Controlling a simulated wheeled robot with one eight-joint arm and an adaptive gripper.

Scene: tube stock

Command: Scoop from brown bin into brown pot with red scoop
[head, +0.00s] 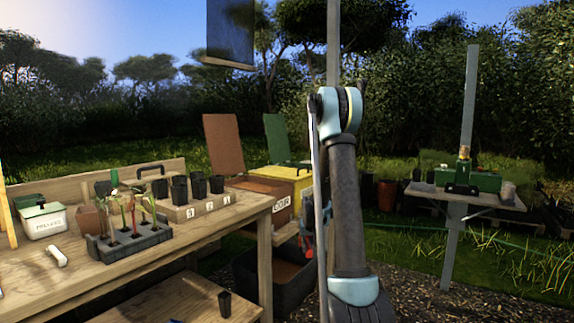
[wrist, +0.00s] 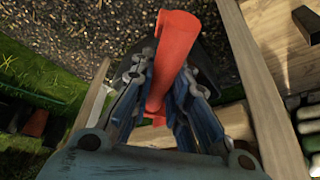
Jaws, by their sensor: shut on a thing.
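My gripper (wrist: 164,80) is shut on the red scoop (wrist: 178,35), whose red body runs up between the blue fingers in the wrist view. In the head view my arm hides most of the gripper and scoop. The brown bin (head: 262,187) stands beyond the right end of the bench, its brown lid (head: 222,143) raised; its contents are not visible. A brown pot (head: 90,221) stands on the bench at the left, partly hidden behind the seedling tray (head: 135,241).
A yellow bin (head: 302,180) with a raised green lid (head: 277,138) adjoins the brown bin. A black tub (head: 250,280) stands below. The bench (head: 110,285) holds black pots (head: 198,187) and a white box (head: 43,222). A small table (head: 480,200) stands at right.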

